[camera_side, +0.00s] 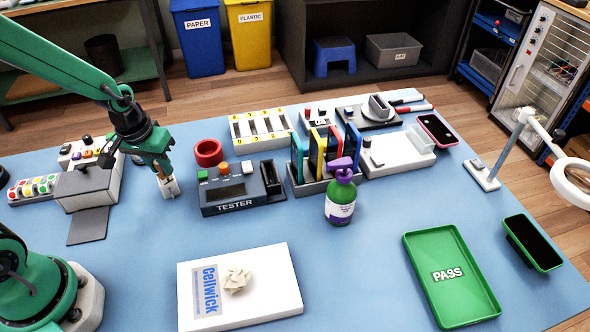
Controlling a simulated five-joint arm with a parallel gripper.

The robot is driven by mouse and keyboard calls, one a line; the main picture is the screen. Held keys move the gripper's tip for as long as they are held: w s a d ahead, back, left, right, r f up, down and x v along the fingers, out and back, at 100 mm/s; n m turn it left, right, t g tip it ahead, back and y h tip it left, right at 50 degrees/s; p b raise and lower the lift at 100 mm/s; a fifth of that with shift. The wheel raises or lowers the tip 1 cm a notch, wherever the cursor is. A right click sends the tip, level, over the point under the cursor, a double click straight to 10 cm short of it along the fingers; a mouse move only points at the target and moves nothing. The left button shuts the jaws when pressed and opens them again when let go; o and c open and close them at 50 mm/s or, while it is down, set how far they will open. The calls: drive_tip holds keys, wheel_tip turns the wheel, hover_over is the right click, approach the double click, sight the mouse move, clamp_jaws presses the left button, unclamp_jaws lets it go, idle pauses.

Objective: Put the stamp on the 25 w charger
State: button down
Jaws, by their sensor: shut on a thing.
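My gripper (161,170) points down over the table left of the tester. It is shut on a small white block (170,188), which looks like a charger with two short prongs at its lower end. No wattage can be read on it. I cannot tell whether its lower end touches the table. I cannot make out the stamp for certain. A grey upright piece on a dark base (379,107) stands at the back, but what it is stays unclear.
The tester (230,192) and red ring (208,152) stand just right of my gripper. A grey machine (88,185) stands left. A Cellwick box (270,280) with crumpled paper, a green bottle (340,200) and the PASS tray (448,300) are forward.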

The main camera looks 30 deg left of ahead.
drive_tip(key=c, duration=1.3)
unclamp_jaws()
drive_tip(key=shift+f, duration=0.1)
drive_tip(key=shift+o, duration=0.2)
wheel_tip(320, 180, up, 12)
drive_tip(key=s, duration=0.2)
drive_tip(key=shift+s+d, duration=0.1)
drive_tip(key=shift+s, duration=0.05)
drive_tip(key=s+d+r+m+t, duration=0.2)
drive_tip(key=s+r+m+t, duration=0.1)
drive_tip(key=s+r, duration=0.3)
drive_tip(key=shift+s+t, duration=0.3)
drive_tip(key=shift+s, duration=0.95)
drive_tip(key=shift+d, duration=0.1)
